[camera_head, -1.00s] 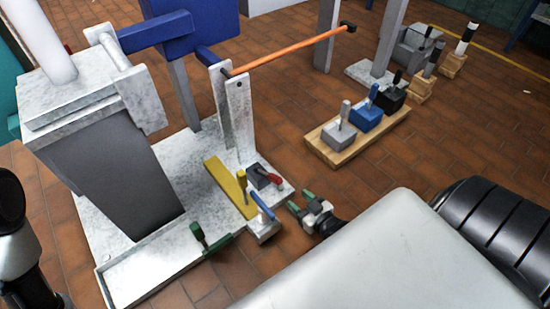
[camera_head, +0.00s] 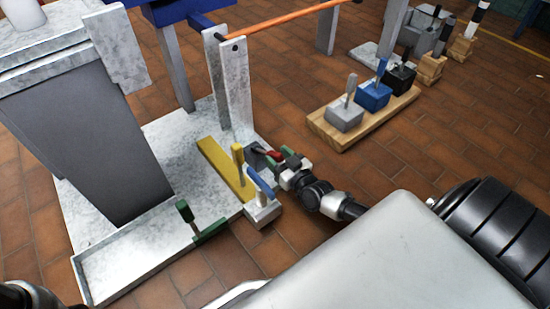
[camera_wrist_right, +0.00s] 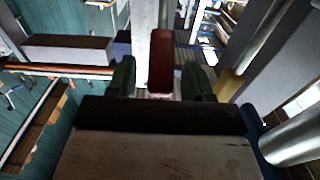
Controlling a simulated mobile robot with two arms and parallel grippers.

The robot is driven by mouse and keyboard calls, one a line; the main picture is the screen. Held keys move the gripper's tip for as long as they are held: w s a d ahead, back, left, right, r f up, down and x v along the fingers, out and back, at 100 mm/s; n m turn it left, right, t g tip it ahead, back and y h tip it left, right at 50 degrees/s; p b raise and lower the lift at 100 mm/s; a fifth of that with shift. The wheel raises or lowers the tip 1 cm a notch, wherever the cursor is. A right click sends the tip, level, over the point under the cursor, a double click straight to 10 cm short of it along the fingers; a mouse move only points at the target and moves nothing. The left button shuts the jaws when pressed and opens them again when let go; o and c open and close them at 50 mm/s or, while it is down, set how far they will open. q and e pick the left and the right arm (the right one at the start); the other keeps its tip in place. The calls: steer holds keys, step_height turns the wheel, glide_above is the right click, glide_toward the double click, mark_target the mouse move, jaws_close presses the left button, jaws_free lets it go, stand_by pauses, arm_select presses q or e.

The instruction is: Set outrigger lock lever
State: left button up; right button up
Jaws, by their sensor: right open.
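The levers stand on the marble-look base (camera_head: 150,150) in the head view. A yellow lever (camera_head: 238,155), a blue-handled lever (camera_head: 258,182) on a light block and a green lever (camera_head: 186,212) are close by. I cannot tell which is the outrigger lock. My right gripper (camera_head: 283,160) is open at the red lever. In the right wrist view the red handle (camera_wrist_right: 161,68) lies between the open green fingertips of my right gripper (camera_wrist_right: 161,80); contact cannot be told. My left gripper is out of view.
A wooden board (camera_head: 335,135) with grey, blue and black lever blocks stands to the right on the tile floor. A marble-look post (camera_head: 237,85) rises behind the red lever, with an orange bar (camera_head: 290,17) above.

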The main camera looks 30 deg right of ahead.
steer(key=shift+w+a, duration=0.1)
steer(key=shift+w, duration=0.7)
jaws_close()
